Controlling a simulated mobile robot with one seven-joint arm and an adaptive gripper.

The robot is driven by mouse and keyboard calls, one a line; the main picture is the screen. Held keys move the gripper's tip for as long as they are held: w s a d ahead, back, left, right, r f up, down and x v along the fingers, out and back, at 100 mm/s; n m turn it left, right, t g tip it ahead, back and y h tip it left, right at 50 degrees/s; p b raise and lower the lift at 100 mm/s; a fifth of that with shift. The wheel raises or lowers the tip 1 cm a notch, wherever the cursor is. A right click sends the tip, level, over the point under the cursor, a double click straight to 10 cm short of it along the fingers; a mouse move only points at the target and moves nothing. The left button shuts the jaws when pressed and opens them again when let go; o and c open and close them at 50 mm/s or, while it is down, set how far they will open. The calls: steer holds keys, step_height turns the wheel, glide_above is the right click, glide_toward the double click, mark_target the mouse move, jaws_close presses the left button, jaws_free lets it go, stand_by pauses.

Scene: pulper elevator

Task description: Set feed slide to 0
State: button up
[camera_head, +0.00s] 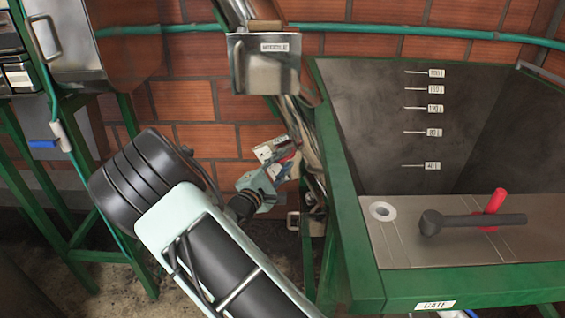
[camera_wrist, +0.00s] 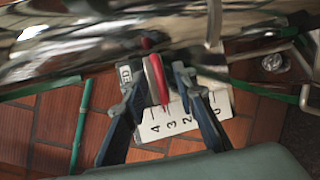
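The feed slide has a white scale plate (camera_wrist: 178,122) with black numbers. I read 4, 3, 2 and, at the right end, 0; the right finger covers the space between 2 and 0. A red pointer-like handle (camera_wrist: 155,75) reaches down to the plate, its tip near the 3. My gripper (camera_wrist: 158,72) is open, with one finger on each side of the red handle and visible gaps. In the head view my gripper (camera_head: 268,180) is beside the small white plate (camera_head: 272,149), in front of the brick wall; the red part (camera_head: 288,157) is mostly hidden there.
A shiny metal pipe (camera_wrist: 60,50) runs just beyond the fingertips. A green-framed tank (camera_head: 345,180) with level labels stands right, carrying a black lever (camera_head: 475,220) and red handle (camera_head: 494,203). A metal box (camera_head: 265,75) hangs above my gripper. Cables run beside the tank.

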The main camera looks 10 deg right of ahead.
steer(key=shift+c, duration=0.7)
jaws_close()
steer(key=s+d+f+b, duration=0.1)
steer(key=d+f+b, duration=0.3)
steer(key=f+b, duration=0.2)
step_height(320, 180, down, 3)
steer(key=shift+d+r+b, duration=0.15)
steer(key=shift+b, duration=0.15)
steer(key=shift+o, duration=0.7)
jaws_free()
